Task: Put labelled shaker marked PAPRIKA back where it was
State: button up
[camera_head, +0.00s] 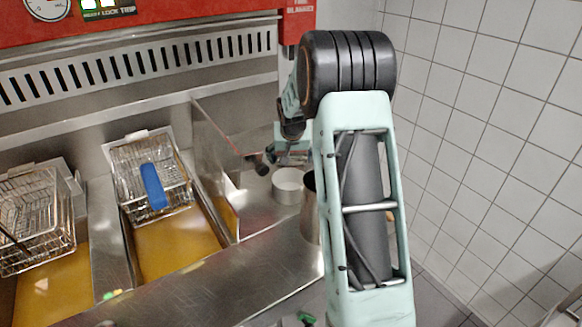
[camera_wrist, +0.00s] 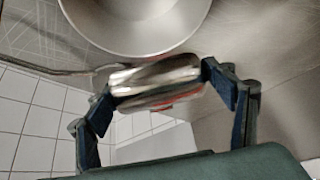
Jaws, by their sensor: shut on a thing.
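In the wrist view my gripper (camera_wrist: 160,84) is shut on a shiny metal shaker (camera_wrist: 156,77), with one finger on each side of it. A bit of red shows on the shaker's lower side. Its label cannot be read, so I cannot tell whether it says PAPRIKA. In the head view my gripper (camera_head: 289,155) is beyond my forearm, above the steel counter near a round metal pot. The shaker is too small and too covered to make out there.
The round pot (camera_head: 288,187) stands on the steel counter (camera_head: 262,254); its bowl shape also fills the top of the wrist view (camera_wrist: 138,22). A steel divider (camera_head: 216,160) separates the counter from fryer baskets (camera_head: 150,165) over yellow oil. A tiled wall (camera_head: 480,130) closes the right side.

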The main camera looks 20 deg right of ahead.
aim_at(291, 166)
jog(key=shift+f, duration=1.5)
jog(key=shift+f, duration=0.1)
jog(key=shift+f, duration=0.2)
jog(key=o, duration=1.4)
jog(key=shift+r, duration=0.1)
jog(key=shift+r, duration=0.1)
